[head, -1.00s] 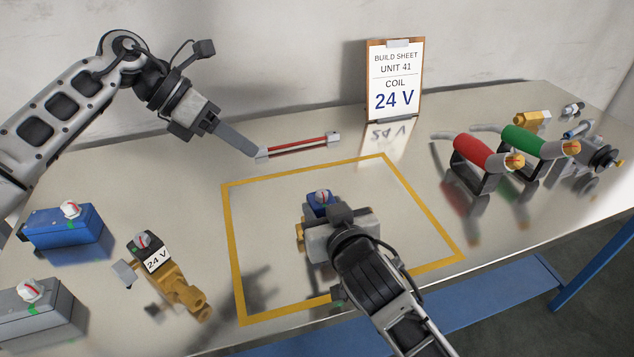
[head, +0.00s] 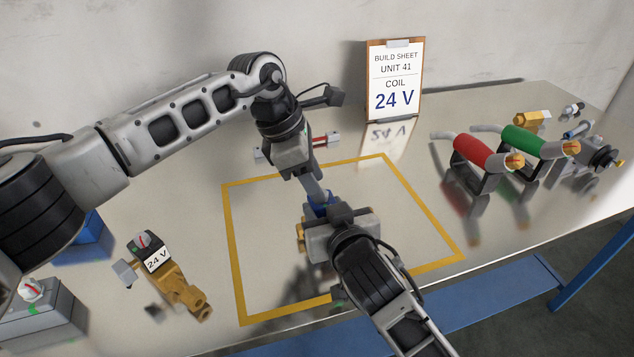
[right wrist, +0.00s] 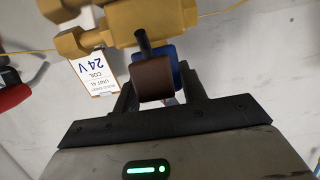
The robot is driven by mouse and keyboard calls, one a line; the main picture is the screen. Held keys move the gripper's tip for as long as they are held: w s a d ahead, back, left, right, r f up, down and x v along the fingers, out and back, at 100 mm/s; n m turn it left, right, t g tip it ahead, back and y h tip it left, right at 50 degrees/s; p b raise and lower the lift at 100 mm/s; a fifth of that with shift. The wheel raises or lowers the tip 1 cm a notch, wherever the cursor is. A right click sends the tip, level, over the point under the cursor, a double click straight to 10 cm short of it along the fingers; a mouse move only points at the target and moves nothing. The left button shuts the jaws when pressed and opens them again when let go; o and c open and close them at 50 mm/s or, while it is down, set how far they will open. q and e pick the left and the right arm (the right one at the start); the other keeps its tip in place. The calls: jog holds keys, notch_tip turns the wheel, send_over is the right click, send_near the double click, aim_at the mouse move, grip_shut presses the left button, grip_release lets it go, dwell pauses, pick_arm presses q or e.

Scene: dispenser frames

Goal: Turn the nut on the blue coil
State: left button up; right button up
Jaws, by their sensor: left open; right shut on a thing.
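The blue coil (head: 322,211) stands inside the yellow square, mostly hidden by my grippers; its blue side also shows in the right wrist view (right wrist: 176,72). It sits with a brass body (right wrist: 150,22), with a brown block (right wrist: 160,78) on its near side. My right gripper (right wrist: 155,97) is shut on the coil, one black finger on each side. My left gripper (head: 319,194) is open and points down at the coil's top from behind. The nut on the coil's top is hidden behind the left fingers, so I cannot tell whether they touch it.
A brass valve with a black 24 V coil (head: 158,258) lies left of the yellow square (head: 236,270). A grey box (head: 45,315) stands at the front left. Red (head: 473,152) and green (head: 521,140) handled tools stand right. A build sheet (head: 395,82) reads coil 24 V.

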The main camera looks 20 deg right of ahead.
pick_arm(q)
jog(key=shift+x, duration=0.9)
jog(key=shift+r, duration=0.1)
grip_shut()
